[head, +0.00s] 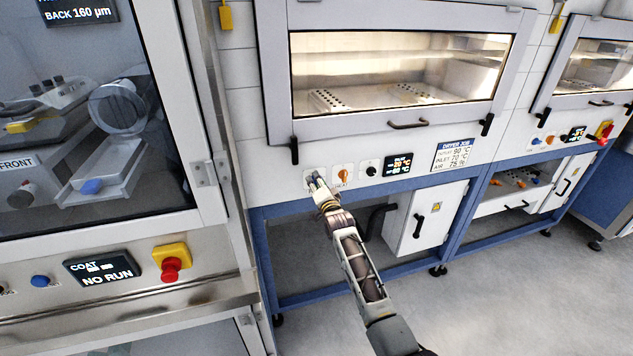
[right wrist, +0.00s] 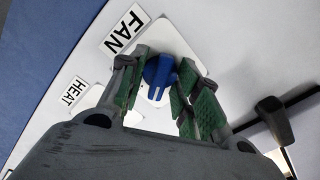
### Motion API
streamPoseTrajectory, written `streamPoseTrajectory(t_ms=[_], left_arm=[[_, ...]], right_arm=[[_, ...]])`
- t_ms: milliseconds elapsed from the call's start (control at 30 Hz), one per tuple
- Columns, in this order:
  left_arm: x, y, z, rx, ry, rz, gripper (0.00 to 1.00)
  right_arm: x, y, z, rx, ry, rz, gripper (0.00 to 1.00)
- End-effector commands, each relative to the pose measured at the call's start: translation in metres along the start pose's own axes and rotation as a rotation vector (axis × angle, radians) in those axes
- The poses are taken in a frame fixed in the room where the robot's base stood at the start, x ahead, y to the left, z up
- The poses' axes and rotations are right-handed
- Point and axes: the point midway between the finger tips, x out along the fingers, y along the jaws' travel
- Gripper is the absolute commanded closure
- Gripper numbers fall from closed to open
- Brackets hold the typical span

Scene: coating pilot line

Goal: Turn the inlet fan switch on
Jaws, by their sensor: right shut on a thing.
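The inlet fan switch (right wrist: 160,72) is a blue knob with a white mark on a white plate, beside the label FAN (right wrist: 124,29). My right gripper (head: 316,181) reaches the left end of the dryer's front panel. In the right wrist view, the green-padded fingers of this gripper (right wrist: 162,88) stand on both sides of the blue knob and are shut on it. In the head view the gripper mostly covers the knob. My left gripper is not in view.
An orange knob (head: 342,173), a black knob (head: 371,170) and a display (head: 398,166) sit to the right on the same panel. The HEAT label (right wrist: 73,92) is close to the fingers. A black latch (head: 294,150) hangs just above left. A red stop button (head: 171,268) is on the left machine.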

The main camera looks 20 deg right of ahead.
Motion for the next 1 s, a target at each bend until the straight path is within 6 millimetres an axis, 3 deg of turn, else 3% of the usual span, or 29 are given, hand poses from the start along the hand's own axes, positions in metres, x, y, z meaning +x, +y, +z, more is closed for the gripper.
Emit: streamPoseTrajectory(t_ms=[333, 667, 700, 867, 1000], left_arm=[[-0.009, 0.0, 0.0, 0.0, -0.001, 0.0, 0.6], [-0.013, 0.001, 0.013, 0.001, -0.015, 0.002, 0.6], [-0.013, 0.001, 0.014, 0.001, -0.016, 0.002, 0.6], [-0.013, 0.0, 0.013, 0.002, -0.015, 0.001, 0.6], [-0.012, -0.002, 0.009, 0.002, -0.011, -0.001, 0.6]], right_arm=[[0.0, 0.0, 0.001, 0.278, -0.001, 0.002, 0.98], [0.0, 0.0, 0.001, 0.519, -0.001, 0.002, 0.98], [0.0, 0.001, 0.001, 0.512, -0.001, 0.002, 0.62], [0.0, 0.001, 0.001, 0.509, -0.001, 0.002, 0.42], [0.0, 0.0, 0.0, 0.508, -0.001, 0.001, 0.42]])
